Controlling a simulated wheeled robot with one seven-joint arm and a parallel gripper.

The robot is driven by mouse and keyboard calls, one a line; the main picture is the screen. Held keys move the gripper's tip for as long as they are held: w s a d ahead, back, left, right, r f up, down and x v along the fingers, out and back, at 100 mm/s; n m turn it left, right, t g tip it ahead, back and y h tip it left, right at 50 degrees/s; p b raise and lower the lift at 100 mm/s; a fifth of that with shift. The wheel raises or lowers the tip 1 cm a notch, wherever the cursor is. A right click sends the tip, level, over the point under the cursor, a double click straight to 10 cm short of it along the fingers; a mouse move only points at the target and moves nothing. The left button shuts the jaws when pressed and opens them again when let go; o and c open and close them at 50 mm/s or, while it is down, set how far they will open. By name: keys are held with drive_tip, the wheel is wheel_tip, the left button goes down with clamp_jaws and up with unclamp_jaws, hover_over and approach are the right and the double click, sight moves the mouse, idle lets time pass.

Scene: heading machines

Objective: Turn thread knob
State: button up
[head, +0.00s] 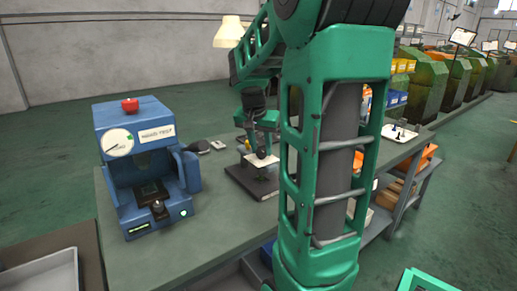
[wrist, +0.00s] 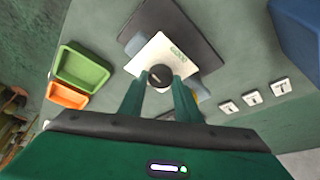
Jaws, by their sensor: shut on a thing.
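The thread knob is a round black knob (wrist: 160,77) with a light mark on its top. It sits at the edge of a white plate (wrist: 153,52) that bears green lettering. The plate lies over a dark base (wrist: 187,27), which also shows on the workbench in the head view (head: 242,183). My gripper (wrist: 161,82) is shut on the knob, with one green finger on each side of it. In the head view my gripper (head: 262,150) is low over the plate, and the knob is too small to make out there.
A blue machine (head: 145,165) with a dial and a red button stands on the left of the workbench (head: 190,235). Green (wrist: 82,66) and orange (wrist: 68,95) bins lie left in the wrist view, and small white labelled tiles (wrist: 254,97) lie right. My arm hides the bench's middle.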

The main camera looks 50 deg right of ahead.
drive_tip(key=shift+w+a, duration=0.1)
drive_tip(key=shift+a, duration=0.05)
drive_tip(key=o, duration=1.1)
drive_tip(key=shift+c, duration=0.2)
drive_tip(key=v, duration=1)
drive_tip(key=shift+r, duration=0.35)
drive_tip(key=shift+a, duration=0.1)
drive_tip(key=s+a+f+n+g+y, duration=0.1)
drive_tip(key=s+a+f+n+y, duration=0.3)
drive_tip(key=s+a+f, duration=1.2)
drive_tip(key=s+n, duration=0.3)
drive_tip(key=shift+g, duration=0.4)
